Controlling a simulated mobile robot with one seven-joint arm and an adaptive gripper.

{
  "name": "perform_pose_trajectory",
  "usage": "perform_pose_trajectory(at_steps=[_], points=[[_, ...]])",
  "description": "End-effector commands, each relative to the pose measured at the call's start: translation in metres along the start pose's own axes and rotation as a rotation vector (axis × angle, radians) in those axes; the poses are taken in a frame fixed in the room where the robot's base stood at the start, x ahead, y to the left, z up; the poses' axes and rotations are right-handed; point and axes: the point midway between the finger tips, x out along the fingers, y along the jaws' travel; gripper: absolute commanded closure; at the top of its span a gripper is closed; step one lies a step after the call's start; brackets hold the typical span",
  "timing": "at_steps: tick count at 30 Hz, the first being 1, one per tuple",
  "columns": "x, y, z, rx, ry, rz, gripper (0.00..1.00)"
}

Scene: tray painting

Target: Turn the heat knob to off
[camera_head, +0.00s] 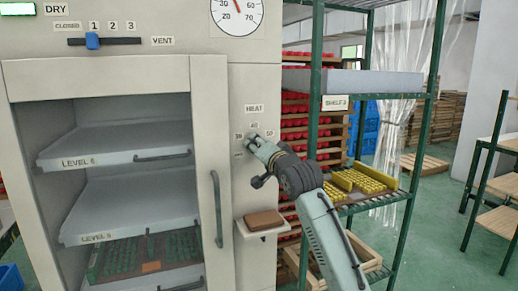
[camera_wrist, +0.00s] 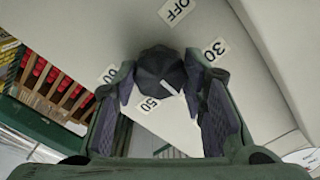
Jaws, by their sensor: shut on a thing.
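The heat knob (camera_wrist: 160,66) is dark and faceted, with a white mark near its lower right side in the wrist view. My gripper (camera_wrist: 162,84) is shut on it, with one finger at each side. Which label the mark points at, I cannot tell. In the head view my gripper (camera_head: 252,142) covers the knob under the HEAT label (camera_head: 254,108).
The cabinet (camera_head: 120,80) has pull-out shelves at the left and a tall door handle (camera_head: 217,208). A small ledge (camera_head: 263,226) holding a brown block (camera_head: 264,219) juts out below the knob. A green rack (camera_head: 315,130) with trays stands close at the right.

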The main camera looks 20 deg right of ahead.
Motion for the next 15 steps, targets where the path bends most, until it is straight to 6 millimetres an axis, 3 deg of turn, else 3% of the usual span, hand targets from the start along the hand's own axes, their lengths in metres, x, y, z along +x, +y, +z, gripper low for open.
perform_pose_trajectory(at_steps=[6,15], points=[[0.0,0.0001,0.0001,0.0,0.0,0.0,0.89],[0.0005,-0.0004,0.001,-0.033,-0.001,-0.001,0.89]])
